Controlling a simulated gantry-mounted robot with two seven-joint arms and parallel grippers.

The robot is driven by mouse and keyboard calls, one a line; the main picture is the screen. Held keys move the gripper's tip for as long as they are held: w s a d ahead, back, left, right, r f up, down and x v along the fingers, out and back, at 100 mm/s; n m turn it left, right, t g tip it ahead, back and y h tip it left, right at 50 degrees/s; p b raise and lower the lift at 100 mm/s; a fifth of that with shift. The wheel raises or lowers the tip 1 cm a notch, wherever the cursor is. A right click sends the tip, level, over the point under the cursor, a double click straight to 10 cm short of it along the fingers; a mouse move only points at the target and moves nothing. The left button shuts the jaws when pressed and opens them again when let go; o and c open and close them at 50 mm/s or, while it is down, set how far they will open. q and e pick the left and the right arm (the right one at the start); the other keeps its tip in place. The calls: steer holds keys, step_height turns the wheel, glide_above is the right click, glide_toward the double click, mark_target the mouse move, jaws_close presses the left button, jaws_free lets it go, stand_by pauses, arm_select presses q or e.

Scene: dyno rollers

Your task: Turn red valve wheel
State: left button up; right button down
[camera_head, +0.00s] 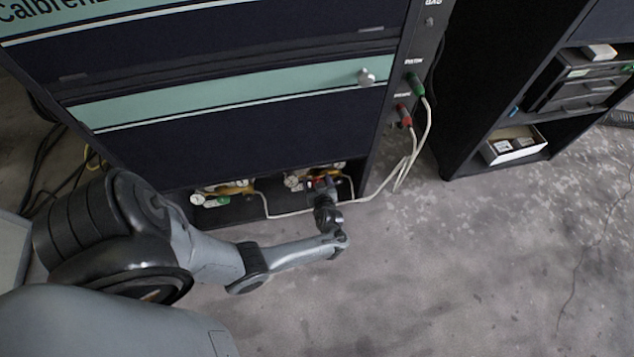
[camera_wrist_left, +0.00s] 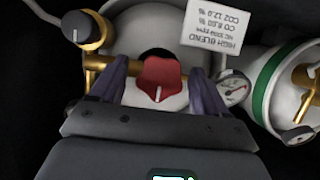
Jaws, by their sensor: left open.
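The red valve wheel (camera_wrist_left: 160,78) sits on a gas bottle with brass fittings in the left wrist view. A white tag reading "HIGH BLEND" (camera_wrist_left: 213,38) hangs beside it. My left gripper (camera_wrist_left: 158,80) is open, with one finger on each side of the red wheel; I cannot tell whether the fingers touch it. In the head view my left gripper (camera_head: 321,184) reaches into the low opening of the dark cabinet (camera_head: 250,133), and the wheel is hidden there. My right gripper is not in view.
A second bottle with a green band (camera_wrist_left: 265,85) and a pressure gauge (camera_wrist_left: 233,92) stand close on the right in the wrist view. A black knob (camera_wrist_left: 76,27) is at the left. White hoses (camera_head: 383,185) run along the cabinet. The floor (camera_head: 450,270) in front is clear.

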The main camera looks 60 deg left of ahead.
arm_select(q)
steer(key=c, duration=1)
steer(key=shift+o, duration=0.2)
steer(key=shift+s+n+t, duration=0.1)
steer(key=shift+n+t, duration=0.6)
steer(key=shift+n, duration=0.4)
steer(key=shift+f+n+t+h, duration=0.1)
steer(key=shift+n+t+h, duration=0.3)
steer(key=shift+n+t, duration=0.65)
steer(key=n+t, duration=0.1)
steer(key=n, duration=0.3)
steer(key=shift+t+y, duration=0.3)
steer(key=shift+t, duration=0.05)
steer(key=shift+n+t, duration=0.6)
steer(key=shift+n, duration=0.65)
